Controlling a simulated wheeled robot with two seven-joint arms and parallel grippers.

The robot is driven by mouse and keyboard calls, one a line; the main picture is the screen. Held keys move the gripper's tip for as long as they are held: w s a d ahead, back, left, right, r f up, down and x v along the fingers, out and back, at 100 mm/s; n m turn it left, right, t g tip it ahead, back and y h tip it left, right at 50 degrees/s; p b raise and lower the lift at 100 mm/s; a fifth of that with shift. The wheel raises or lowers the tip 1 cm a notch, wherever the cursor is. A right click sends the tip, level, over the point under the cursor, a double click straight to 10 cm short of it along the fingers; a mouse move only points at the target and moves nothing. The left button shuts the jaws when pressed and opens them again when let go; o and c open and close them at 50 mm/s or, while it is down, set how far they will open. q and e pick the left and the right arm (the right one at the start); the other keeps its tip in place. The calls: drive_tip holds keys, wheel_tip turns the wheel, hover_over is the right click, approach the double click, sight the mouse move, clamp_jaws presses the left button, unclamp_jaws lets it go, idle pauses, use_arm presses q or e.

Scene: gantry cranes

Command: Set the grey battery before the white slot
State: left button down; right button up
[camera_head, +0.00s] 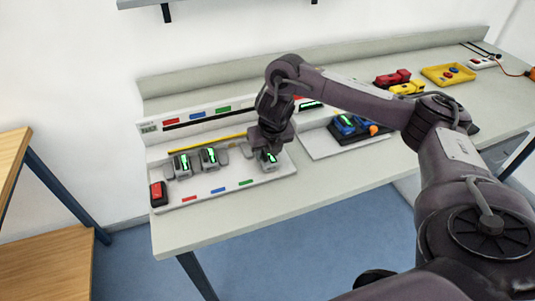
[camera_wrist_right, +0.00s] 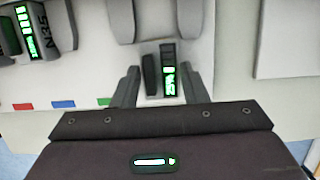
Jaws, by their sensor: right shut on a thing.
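My right gripper (camera_head: 269,155) is low over the right end of a white board (camera_head: 225,197). It is shut on a grey battery (camera_head: 270,160) with a green display. In the right wrist view this battery (camera_wrist_right: 169,80) shows between the two fingers (camera_wrist_right: 160,90). Two similar grey batteries, one (camera_head: 182,165) and another (camera_head: 209,158), stand to the left on the board. Red, blue and green marks run along the board's front edge. I cannot make out a white mark or tell which slot is the white one. My left gripper is not in view.
A red block (camera_head: 158,193) sits at the board's left front corner. A blue-and-black device (camera_head: 350,127) stands on a white panel to the right. A yellow tray (camera_head: 447,75) and red and yellow pieces lie further back. The table front is clear.

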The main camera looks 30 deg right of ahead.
drive_tip(key=shift+f, duration=0.1)
drive_tip(key=o, duration=1.1)
drive_tip(key=p+v, duration=0.6)
drive_tip(key=v, duration=0.6)
